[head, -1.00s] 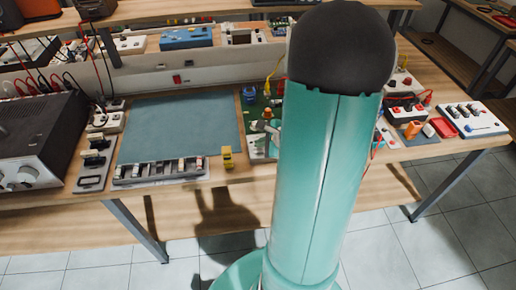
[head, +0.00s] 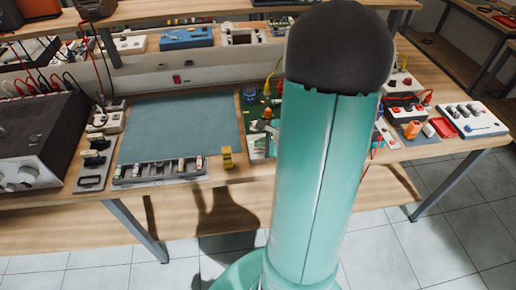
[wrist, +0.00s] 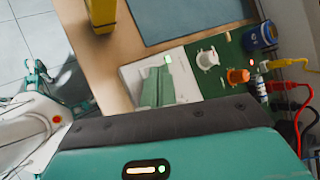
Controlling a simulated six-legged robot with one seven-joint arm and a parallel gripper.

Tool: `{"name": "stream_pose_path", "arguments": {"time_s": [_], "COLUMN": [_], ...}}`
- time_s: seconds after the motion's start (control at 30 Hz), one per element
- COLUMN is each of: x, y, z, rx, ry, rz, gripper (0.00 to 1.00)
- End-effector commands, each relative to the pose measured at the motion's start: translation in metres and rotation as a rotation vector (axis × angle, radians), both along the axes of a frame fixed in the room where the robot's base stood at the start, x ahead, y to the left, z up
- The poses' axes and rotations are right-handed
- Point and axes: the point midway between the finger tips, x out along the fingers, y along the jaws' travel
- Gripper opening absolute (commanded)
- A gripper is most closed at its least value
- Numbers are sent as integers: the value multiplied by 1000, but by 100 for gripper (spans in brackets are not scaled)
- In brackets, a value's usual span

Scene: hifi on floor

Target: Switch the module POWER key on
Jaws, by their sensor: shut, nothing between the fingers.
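The green circuit module (head: 254,112) lies on the bench, partly behind my teal arm in the head view. In the wrist view the module (wrist: 222,66) carries a white knob (wrist: 207,59) and an orange knob (wrist: 238,76). Beside them is a pale panel (wrist: 132,73) with a green block-like part (wrist: 152,88) and a small bright green spot (wrist: 167,60). No POWER lettering is readable, so I cannot tell which part is the key. My gripper (wrist: 165,122) shows as a teal body with a dark edge, shut and empty, beside the panel; any contact is unclear.
A yellow block (head: 228,157) stands at the bench's front edge, right of a rack of small parts (head: 160,171). A blue-grey mat (head: 178,128) is bare. Red, yellow and black cables (wrist: 295,95) lie right of the module in the wrist view. A large instrument (head: 35,140) stands left.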

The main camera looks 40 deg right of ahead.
Motion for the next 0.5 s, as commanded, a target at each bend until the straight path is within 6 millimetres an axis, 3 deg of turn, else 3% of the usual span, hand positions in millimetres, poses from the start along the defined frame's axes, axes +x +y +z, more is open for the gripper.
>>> {"name": "stream_pose_path", "arguments": {"time_s": [0.23,0.5], "x": [0,1], "y": [0,0], "z": [2,25], "rx": [0,-2], "ry": [-1,-2], "rz": [1,3], "gripper": [0,0]}}
